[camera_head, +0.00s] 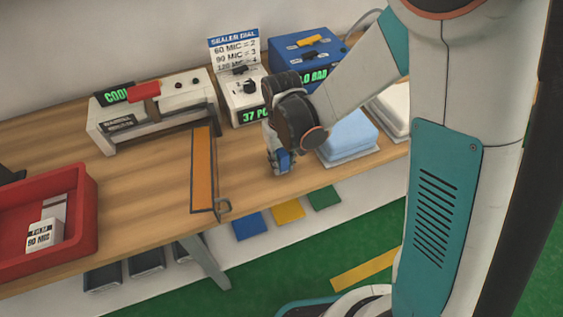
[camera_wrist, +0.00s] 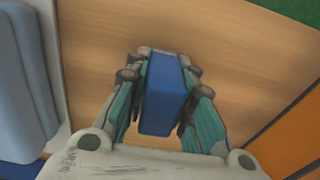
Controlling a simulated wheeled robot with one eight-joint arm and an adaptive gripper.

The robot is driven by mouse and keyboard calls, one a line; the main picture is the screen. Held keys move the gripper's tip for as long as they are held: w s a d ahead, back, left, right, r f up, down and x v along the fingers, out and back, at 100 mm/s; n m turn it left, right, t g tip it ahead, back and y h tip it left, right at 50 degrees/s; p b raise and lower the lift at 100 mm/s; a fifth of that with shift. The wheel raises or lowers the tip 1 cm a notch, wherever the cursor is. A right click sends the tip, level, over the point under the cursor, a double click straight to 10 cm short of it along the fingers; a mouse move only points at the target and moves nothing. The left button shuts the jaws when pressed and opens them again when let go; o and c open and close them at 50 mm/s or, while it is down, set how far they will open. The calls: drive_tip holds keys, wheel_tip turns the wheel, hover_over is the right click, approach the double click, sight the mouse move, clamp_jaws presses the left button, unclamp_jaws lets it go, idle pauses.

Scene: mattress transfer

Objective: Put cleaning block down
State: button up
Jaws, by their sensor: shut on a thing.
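A blue cleaning block (camera_wrist: 166,92) sits between the fingers of my gripper (camera_wrist: 163,100) in the wrist view, with a finger pressed to each side. In the head view my gripper (camera_head: 279,162) points down at the wooden table near its front edge, and a bit of the blue block (camera_head: 284,160) shows between the fingers. The block is at or just above the table top (camera_head: 160,175); I cannot tell whether it touches the wood. The wrist hides part of the block in the head view.
A light blue folded stack (camera_head: 347,136) lies right of my gripper. An orange strip (camera_head: 202,170) lies to the left. Behind stand a sealer (camera_head: 155,115), a white dial box (camera_head: 243,97) and a blue box (camera_head: 305,52). A red bin (camera_head: 85,215) is at the far left.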

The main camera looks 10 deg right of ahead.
sight(282, 151)
drive_tip(key=shift+f, duration=0.15)
drive_tip(key=o, duration=0.9)
drive_tip(key=shift+o, duration=0.2)
wheel_tip(282, 151, up, 12)
drive_tip(key=p, duration=0.4)
drive_tip(key=shift+r, duration=0.25)
